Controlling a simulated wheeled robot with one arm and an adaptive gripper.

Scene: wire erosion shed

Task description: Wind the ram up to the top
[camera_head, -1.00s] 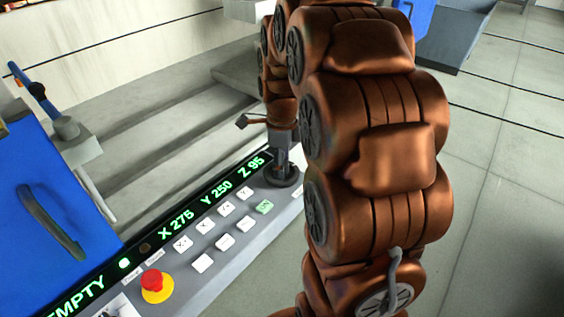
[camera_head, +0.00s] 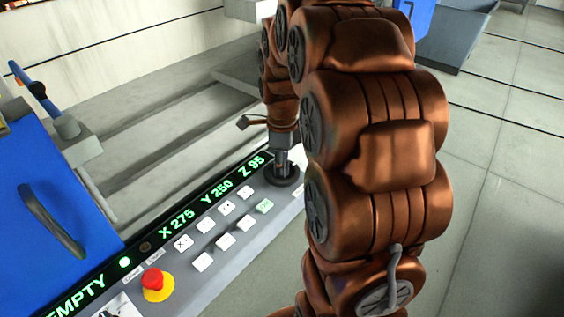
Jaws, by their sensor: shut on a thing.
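A dark round knob or handwheel (camera_head: 281,178) sits at the far right end of the sloping control panel (camera_head: 215,238). My gripper (camera_head: 283,160) points down over it and is shut on its upper part; the fingertips are small and partly hard to make out. The green display (camera_head: 212,192) on the panel reads X 275, Y 250, Z 95, with EMPTY at its lower left. I cannot pick out the ram in this view; my arm covers much of the middle.
White keys and a green key (camera_head: 264,206) lie on the panel. A red stop button (camera_head: 154,279) on a yellow base is lower left. A blue door with a dark handle (camera_head: 52,222) stands left. Open grey floor (camera_head: 500,220) lies right.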

